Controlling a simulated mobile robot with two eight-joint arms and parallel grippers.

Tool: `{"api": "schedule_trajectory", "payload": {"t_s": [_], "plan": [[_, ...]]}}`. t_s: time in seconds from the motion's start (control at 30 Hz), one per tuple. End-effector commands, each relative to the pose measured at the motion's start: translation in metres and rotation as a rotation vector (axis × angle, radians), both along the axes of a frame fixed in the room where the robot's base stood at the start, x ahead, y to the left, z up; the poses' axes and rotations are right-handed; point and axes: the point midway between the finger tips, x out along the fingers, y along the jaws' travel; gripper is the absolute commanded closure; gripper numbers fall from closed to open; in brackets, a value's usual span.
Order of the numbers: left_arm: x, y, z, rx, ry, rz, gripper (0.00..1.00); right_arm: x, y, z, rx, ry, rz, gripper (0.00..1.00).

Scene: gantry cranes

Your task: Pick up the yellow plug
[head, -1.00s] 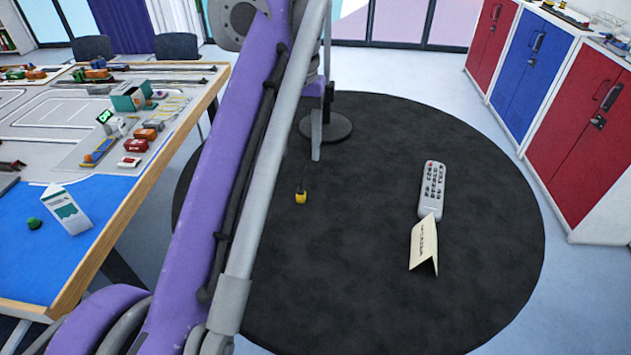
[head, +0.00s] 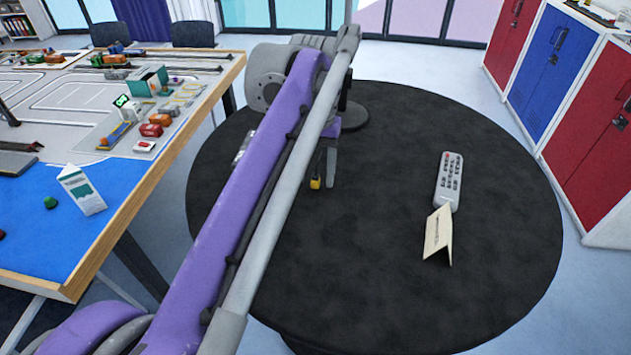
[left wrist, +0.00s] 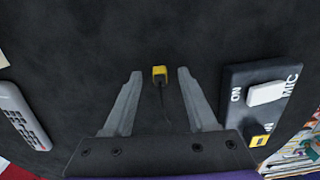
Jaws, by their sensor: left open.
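The yellow plug (head: 315,183) is on the round black table (head: 450,290), beside my left gripper (head: 323,178) in the head view. In the left wrist view, the plug (left wrist: 159,72) shows between the two fingertips of my open left gripper (left wrist: 160,74), with a gap on each side. Its dark cable runs back between the fingers. I cannot tell exactly how high the fingertips are above the table. My purple arm hides part of the table. My right gripper is not in view.
A dark box (left wrist: 262,85) with a white switch and a yellow socket (left wrist: 259,140) lies right of the fingers in the left wrist view. A grey remote (head: 449,180) and a folded card (head: 438,233) are on the table's right side. The table's front is clear.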

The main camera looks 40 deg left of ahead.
Motion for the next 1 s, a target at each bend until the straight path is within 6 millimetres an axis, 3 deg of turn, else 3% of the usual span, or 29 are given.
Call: {"api": "schedule_trajectory", "payload": {"t_s": [0.07, 0.37, 0.77, 0.87, 1.0], "plan": [[0.0, 0.0, 0.0, 0.0, 0.0, 0.0, 0.46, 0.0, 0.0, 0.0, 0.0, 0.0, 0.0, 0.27], [0.0, 0.0, 0.001, 0.0, 0.0, 0.0, 1.0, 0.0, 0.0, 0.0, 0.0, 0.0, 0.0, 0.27], [0.0, 0.0, 0.001, 0.0, 0.0, 0.0, 1.0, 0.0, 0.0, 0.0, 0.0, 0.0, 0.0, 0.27], [0.0, 0.0, 0.008, 0.0, 0.0, 0.0, 1.0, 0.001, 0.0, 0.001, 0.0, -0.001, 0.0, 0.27], [0.001, 0.0, 0.032, 0.0, 0.0, 0.0, 1.0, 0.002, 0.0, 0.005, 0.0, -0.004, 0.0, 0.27]]}}
